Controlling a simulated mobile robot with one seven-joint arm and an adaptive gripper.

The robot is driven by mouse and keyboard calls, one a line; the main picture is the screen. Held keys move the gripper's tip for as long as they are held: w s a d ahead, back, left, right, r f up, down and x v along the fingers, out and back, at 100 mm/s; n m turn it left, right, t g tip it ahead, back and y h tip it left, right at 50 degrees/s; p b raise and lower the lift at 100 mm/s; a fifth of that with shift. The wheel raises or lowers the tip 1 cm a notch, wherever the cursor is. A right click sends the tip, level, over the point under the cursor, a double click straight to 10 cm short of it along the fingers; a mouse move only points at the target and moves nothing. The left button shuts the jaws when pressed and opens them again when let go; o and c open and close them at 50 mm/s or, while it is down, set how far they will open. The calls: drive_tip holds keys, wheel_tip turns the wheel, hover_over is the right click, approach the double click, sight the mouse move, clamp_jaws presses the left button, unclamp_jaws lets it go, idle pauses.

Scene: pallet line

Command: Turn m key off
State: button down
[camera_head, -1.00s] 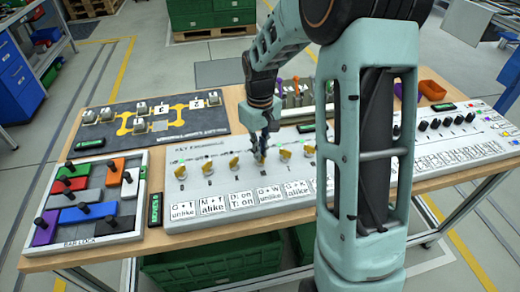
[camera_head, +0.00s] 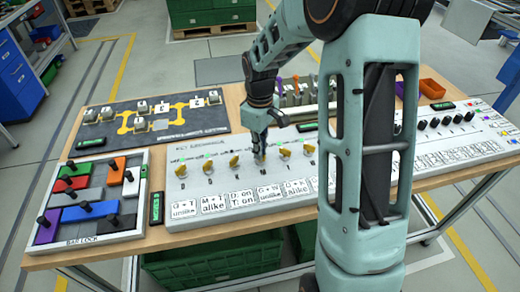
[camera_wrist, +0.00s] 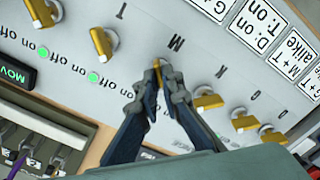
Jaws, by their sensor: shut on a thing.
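The key panel (camera_head: 215,187) is a white board with a row of yellow keys on round bases. My gripper (camera_wrist: 159,72) is shut on the m key (camera_wrist: 158,64), directly below the letter M in the wrist view. The fingers hide most of this key and its off/on marks, so I cannot tell its setting. In the head view my gripper (camera_head: 260,150) reaches down onto the same key (camera_head: 259,161), fourth from the left.
Yellow keys stand close on both sides, one (camera_wrist: 103,41) towards T and another (camera_wrist: 207,102) opposite. Green lights (camera_wrist: 92,77) glow beside off/on marks. Printed rule cards (camera_head: 242,200) lie along the front. A bar-lock board (camera_head: 90,200) is at left.

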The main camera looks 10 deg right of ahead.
drive_tip(key=c, duration=2.1)
unclamp_jaws()
wheel_tip(320, 180, up, 12)
drive_tip(key=shift+d+r, duration=0.1)
